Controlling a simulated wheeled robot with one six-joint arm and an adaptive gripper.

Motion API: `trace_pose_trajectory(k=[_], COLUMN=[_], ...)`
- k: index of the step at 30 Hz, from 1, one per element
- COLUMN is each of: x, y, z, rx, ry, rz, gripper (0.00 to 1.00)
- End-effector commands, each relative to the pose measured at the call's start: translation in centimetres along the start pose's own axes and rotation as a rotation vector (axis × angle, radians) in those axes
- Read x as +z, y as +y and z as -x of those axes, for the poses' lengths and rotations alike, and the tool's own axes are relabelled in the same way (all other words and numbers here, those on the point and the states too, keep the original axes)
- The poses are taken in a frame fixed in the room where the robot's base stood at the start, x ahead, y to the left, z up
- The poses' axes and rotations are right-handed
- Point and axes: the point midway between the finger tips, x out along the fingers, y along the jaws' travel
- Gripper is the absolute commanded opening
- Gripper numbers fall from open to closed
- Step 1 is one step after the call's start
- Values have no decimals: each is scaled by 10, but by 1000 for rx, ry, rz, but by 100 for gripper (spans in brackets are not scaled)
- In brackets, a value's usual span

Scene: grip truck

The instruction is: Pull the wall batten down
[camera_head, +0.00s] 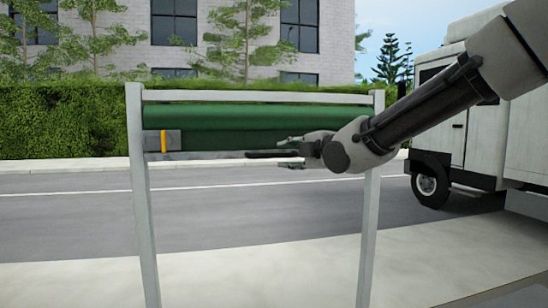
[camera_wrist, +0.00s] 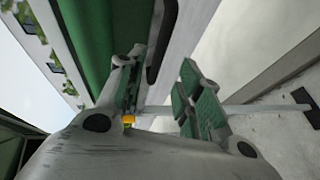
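The wall batten (camera_head: 205,155) is a pale grey bar along the lower edge of a green sheet (camera_head: 225,140), hung from a green roll (camera_head: 250,117) in a grey frame. A dark handle (camera_head: 262,155) sits on the batten. My gripper (camera_head: 282,152) is open at the handle, one finger above it and one below. In the wrist view, the handle (camera_wrist: 155,52) appears in the gap between the green-padded fingers (camera_wrist: 160,70). There is visible space beside it, and I cannot tell how deep it sits between them.
Grey posts (camera_head: 145,220) stand on both sides, and my arm crosses the right one. A yellow tab (camera_head: 163,141) is at the batten's left end. A white truck (camera_head: 470,140) stands at the right. The space below the batten is clear.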

Motion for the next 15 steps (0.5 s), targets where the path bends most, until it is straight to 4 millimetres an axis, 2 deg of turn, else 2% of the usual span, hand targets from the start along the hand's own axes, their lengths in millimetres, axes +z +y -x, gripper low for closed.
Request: trace_pose_trajectory(k=[5, 15], x=[0, 0], y=[2, 2], z=[-12, -66], rx=[8, 5], ry=[1, 0], rz=[51, 48], gripper=[35, 35])
